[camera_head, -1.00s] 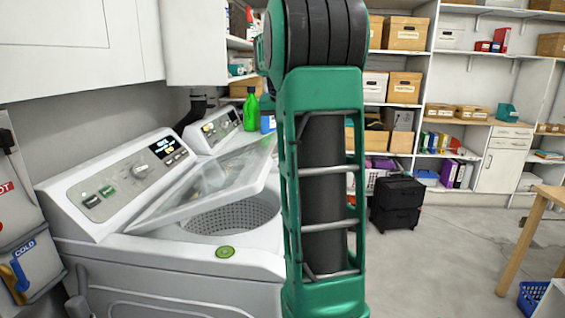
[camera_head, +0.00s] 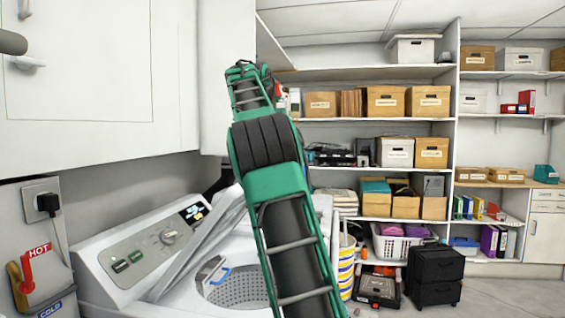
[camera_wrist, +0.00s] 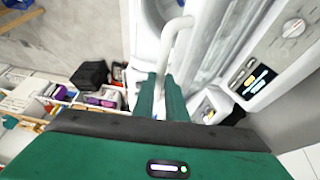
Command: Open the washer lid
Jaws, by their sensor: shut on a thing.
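The washer (camera_head: 125,265) stands at the lower left, with its control panel behind. Its lid (camera_head: 198,238) is raised and steeply tilted, and part of the drum (camera_head: 238,288) shows below it. My arm crosses in front of the washer and hides its right side, and I cannot make out my gripper in the head view. In the wrist view my gripper (camera_wrist: 163,98) is shut on a white curved bar, which looks like the lid handle (camera_wrist: 174,42). The lid's panel (camera_wrist: 214,45) lies just right of that bar.
A wall cabinet (camera_head: 95,85) hangs above the washer. Hot and cold taps (camera_head: 28,275) are at the far left. Shelves with boxes (camera_head: 395,101) line the back. A black case (camera_head: 434,275) and a striped bucket (camera_head: 346,268) stand on the floor to the right.

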